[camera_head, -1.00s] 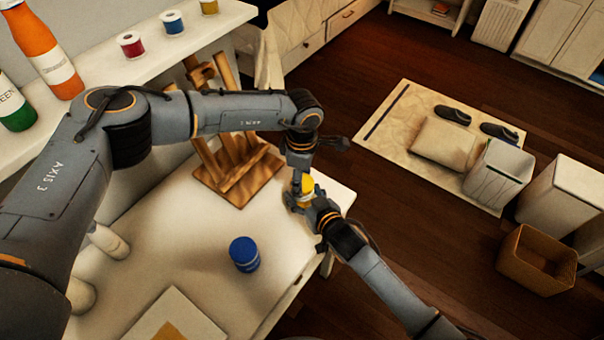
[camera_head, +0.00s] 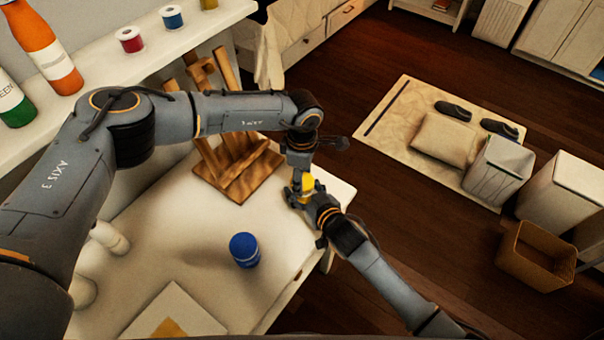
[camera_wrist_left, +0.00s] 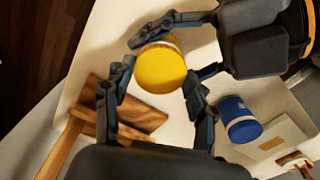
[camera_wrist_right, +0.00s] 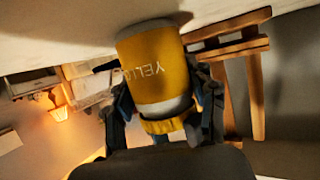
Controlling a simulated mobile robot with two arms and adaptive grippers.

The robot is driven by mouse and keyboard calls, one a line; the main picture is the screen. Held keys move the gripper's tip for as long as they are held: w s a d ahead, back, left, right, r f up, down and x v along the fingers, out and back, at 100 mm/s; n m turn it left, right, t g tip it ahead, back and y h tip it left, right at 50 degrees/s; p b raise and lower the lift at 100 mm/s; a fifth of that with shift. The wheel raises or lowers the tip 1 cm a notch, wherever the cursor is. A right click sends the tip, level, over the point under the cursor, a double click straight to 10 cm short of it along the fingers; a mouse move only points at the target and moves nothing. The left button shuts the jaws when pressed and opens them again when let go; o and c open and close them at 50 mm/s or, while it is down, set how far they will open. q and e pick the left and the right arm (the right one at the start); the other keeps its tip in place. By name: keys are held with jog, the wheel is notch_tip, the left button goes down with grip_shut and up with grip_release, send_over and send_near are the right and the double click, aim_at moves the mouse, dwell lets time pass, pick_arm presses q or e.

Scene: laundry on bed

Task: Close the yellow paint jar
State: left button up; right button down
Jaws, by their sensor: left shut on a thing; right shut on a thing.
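The yellow paint jar (camera_head: 307,184) stands upright near the table's far right corner, mostly hidden by my grippers. The right wrist view shows its labelled body (camera_wrist_right: 157,70) upside down. Its yellow lid (camera_wrist_right: 165,126) is on the mouth end, with a pale band between lid and body. My left gripper (camera_wrist_left: 158,88) comes down from above and is shut on the lid, whose round top (camera_wrist_left: 160,68) shows between its fingers. My right gripper (camera_wrist_right: 165,105) comes from the side and is shut on the jar. I cannot tell how tightly the lid sits.
A blue jar (camera_head: 244,250) stands on the white table (camera_head: 200,270), left of and nearer than the yellow jar. A wooden easel (camera_head: 235,175) stands behind. A canvas (camera_head: 175,315) lies at the front. Bottles and spools stand on the left shelf (camera_head: 110,85).

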pick_arm(q)
jog(key=shift+f, duration=0.3)
jog(key=m, duration=1.1)
jog(key=shift+m, duration=0.4)
jog(key=m, duration=0.5)
jog(key=shift+m, duration=0.3)
jog(key=m, duration=0.6)
jog(key=shift+m, duration=0.3)
jog(key=o, duration=0.7)
